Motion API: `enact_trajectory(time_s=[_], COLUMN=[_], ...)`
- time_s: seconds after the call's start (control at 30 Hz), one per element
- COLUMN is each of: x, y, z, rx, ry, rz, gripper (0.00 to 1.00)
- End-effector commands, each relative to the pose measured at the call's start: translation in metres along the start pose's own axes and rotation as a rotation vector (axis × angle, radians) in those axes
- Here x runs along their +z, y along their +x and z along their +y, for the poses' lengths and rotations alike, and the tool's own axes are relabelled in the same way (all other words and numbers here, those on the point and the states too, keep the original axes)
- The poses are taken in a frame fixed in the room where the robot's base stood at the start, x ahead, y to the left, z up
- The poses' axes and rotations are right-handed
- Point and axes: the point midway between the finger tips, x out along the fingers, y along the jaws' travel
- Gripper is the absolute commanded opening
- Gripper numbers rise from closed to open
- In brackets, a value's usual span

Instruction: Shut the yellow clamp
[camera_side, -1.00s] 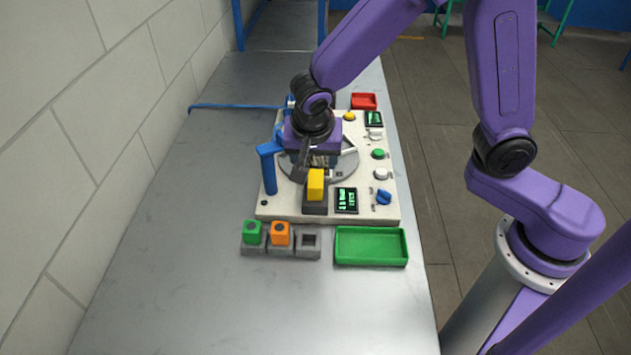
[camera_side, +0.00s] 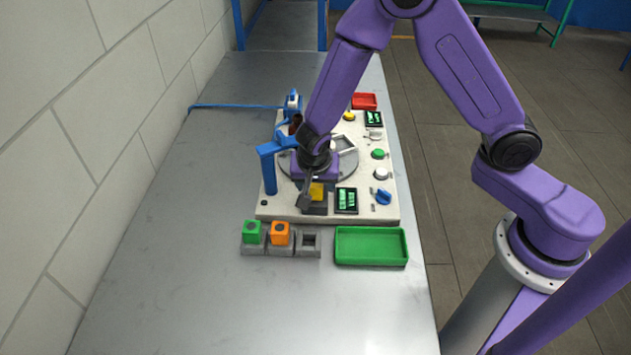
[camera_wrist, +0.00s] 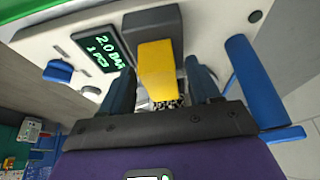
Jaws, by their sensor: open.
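The yellow clamp (camera_side: 317,192) is a yellow block on a dark grey base at the front of the white panel. In the wrist view the yellow clamp (camera_wrist: 157,70) lies between the two dark fingers of my gripper (camera_wrist: 160,85). My gripper (camera_side: 312,195) is open over it in the side view and partly hides it. I cannot tell whether the fingers touch it. The clamp's base (camera_wrist: 152,22) shows beyond the yellow part.
A blue post with an arm (camera_side: 268,170) stands just left of my gripper. A lit display (camera_side: 346,200) and a blue knob (camera_side: 383,197) are to the right. A green tray (camera_side: 371,246) and grey holders with green (camera_side: 252,231) and orange (camera_side: 280,232) pieces stand in front. Bare table lies left.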

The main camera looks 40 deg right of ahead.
Motion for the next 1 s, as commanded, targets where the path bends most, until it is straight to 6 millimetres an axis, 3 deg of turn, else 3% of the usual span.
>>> enact_trajectory(time_s=[0.23,0.4,0.43,0.57,0.8,1.0], x=[0.000,0.000,0.000,-0.002,-0.030,-0.034], y=[0.000,0.000,0.000,0.001,0.013,0.014], z=[0.000,0.000,0.000,0.000,0.000,0.000], rx=[0.000,0.000,0.000,0.000,0.000,-0.001], ry=[0.000,0.000,0.000,0.001,0.003,0.001], rz=[0.000,0.000,0.000,0.000,0.000,0.001], gripper=[0.62,0.06,0.00,0.00,0.00,0.00])
